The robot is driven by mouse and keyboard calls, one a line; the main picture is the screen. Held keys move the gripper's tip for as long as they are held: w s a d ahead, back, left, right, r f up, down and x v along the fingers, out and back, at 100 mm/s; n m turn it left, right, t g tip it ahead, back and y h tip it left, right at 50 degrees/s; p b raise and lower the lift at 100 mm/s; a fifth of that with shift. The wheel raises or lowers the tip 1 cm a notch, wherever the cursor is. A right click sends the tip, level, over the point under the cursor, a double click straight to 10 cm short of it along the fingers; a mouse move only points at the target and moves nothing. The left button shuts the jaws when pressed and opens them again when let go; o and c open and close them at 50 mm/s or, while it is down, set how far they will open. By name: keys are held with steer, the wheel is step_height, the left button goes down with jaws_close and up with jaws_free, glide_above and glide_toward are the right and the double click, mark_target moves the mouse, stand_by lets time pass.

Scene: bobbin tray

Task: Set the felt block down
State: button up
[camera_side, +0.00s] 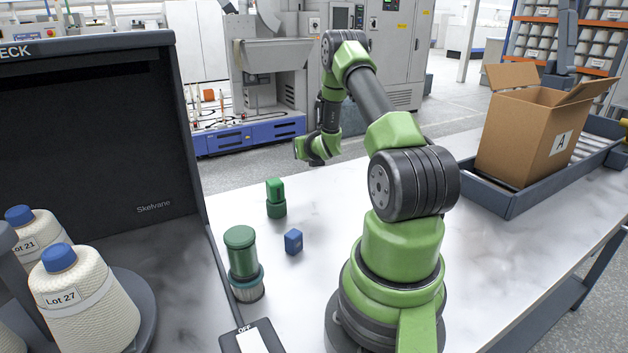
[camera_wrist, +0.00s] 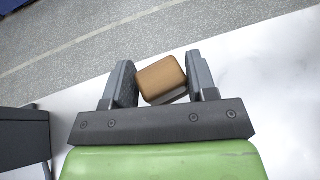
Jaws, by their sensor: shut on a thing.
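The felt block (camera_wrist: 162,79) shows in the wrist view as a small tan block with a greyish lower side. It sits tilted between the two dark fingers of my gripper (camera_wrist: 162,82), which is shut on it. In the side view my gripper (camera_side: 314,158) is small and dark, low near the far edge of the white table (camera_side: 330,225). The felt block cannot be made out there. I cannot tell whether the block touches the table.
Yarn cones (camera_side: 85,300) stand by a black cabinet (camera_side: 95,130) at left. A cardboard box (camera_side: 530,135) sits in a dark tray (camera_side: 530,195) at right.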

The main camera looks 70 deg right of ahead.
steer(key=shift+s+d+r+m+g+h, duration=0.15)
steer(key=shift+r+m+g+h, duration=0.35)
steer(key=shift+m+g, duration=0.3)
steer(key=m+g, duration=0.1)
steer(key=g, duration=0.1)
steer(key=s+m, duration=0.1)
steer(key=shift+r+m+g+h, duration=0.3)
steer(key=shift+g+h, duration=0.1)
steer(key=s+a+m+g, duration=0.4)
steer(key=m+g, duration=0.2)
steer(key=g, duration=0.1)
steer(key=m+g+y, duration=0.3)
steer(key=m+g, duration=0.2)
glide_above(328, 218)
steer(key=f, duration=0.1)
step_height(328, 218, down, 6)
steer(key=shift+a+r, duration=0.1)
steer(key=shift+r, duration=0.15)
steer(key=shift+y, duration=0.3)
steer(key=shift+f, duration=2.3)
steer(key=shift+f, duration=0.1)
steer(key=o, duration=0.9)
